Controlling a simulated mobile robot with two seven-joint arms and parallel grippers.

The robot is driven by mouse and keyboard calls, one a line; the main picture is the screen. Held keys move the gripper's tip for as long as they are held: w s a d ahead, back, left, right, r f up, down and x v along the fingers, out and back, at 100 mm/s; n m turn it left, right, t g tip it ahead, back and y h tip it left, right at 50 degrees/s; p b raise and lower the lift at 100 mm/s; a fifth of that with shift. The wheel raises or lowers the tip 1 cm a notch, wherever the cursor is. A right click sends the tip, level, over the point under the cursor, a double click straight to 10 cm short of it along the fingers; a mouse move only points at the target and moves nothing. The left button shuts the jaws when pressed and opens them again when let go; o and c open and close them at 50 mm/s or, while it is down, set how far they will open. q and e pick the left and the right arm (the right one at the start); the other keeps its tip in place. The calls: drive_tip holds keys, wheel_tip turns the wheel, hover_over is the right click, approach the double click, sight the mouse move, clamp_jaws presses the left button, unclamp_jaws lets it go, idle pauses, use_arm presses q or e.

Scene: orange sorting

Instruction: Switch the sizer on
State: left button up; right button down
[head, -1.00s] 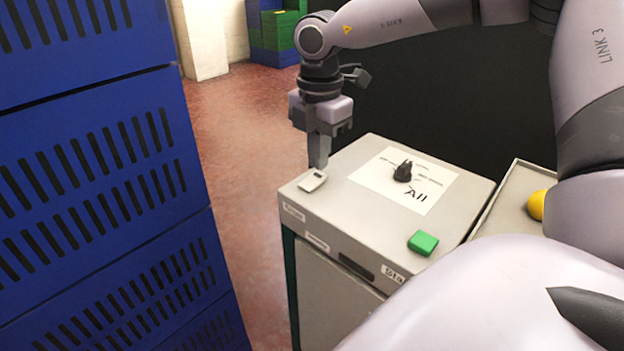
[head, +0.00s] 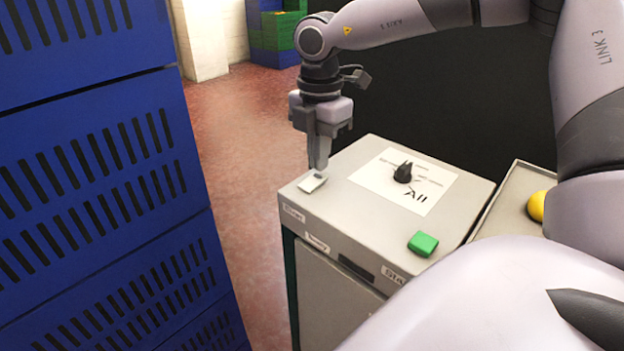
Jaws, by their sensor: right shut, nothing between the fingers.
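The sizer's control box (head: 365,235) stands at the centre, a grey cabinet with a sloping top. A light rocker switch (head: 311,183) sits at its left corner, above a small label. A black rotary knob (head: 403,172) stands on a white card marked "All". A green button (head: 423,243) is near the front edge. My right gripper (head: 319,168) is shut and empty, pointing down with its fingertips at the far edge of the rocker switch. I cannot tell for sure whether they touch it. My left gripper is not in view.
Blue slatted crates (head: 100,190) are stacked high on the left. A tray (head: 505,205) with a yellow fruit (head: 537,206) adjoins the box on the right. Green and blue crates (head: 275,35) stand far back. Red floor (head: 240,130) is free between the stack and the box.

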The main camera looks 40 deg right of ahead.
sight(318, 176)
drive_tip(key=shift+s+f+b, duration=0.1)
drive_tip(key=shift+f+b, duration=0.95)
drive_tip(key=shift+b, duration=0.1)
idle(1.0)
drive_tip(key=shift+r+p, duration=1.75)
drive_tip(key=shift+r, duration=1.8)
